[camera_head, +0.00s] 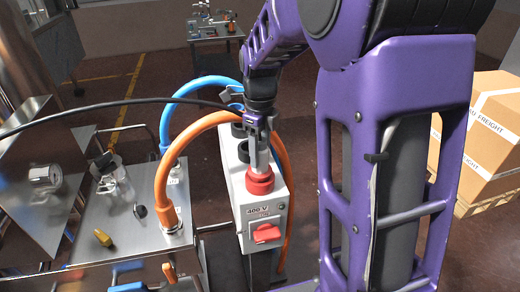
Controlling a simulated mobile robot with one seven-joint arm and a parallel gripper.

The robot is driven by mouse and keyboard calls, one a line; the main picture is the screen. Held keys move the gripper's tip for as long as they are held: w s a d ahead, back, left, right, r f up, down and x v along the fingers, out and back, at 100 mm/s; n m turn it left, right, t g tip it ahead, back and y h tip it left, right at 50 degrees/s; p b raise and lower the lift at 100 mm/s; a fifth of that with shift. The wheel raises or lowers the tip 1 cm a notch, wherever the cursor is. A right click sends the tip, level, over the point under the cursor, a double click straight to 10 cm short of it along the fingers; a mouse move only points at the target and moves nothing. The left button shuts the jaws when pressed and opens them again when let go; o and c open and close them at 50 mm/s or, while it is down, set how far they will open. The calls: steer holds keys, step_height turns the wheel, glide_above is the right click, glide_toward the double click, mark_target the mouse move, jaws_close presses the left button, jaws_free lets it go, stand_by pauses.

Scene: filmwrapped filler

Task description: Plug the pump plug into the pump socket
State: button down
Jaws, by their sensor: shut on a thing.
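My gripper (257,136) points down over the white 400 V box (238,198) and is shut on the pump plug (260,160), a grey body mostly covered by the fingers. A red round collar (260,182) shows directly below the grey body, at the top of the box. I cannot tell whether this red part belongs to the plug or the pump socket, nor how deep the plug sits. A black cable (120,102) comes in from the left and runs towards my gripper. Dark round fittings (242,152) sit on the box top behind the collar.
A red switch (267,233) is on the box's front. Blue (172,105) and orange (160,175) hoses arch up from the steel table (120,225) at left, close to my gripper. A glass jar and a yellow fitting (103,238) stand there. Cartons (485,145) are at right.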

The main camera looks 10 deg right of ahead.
steer(key=shift+f, duration=0.35)
stand_by(0.9)
steer(key=shift+c, duration=1.1)
jaws_free()
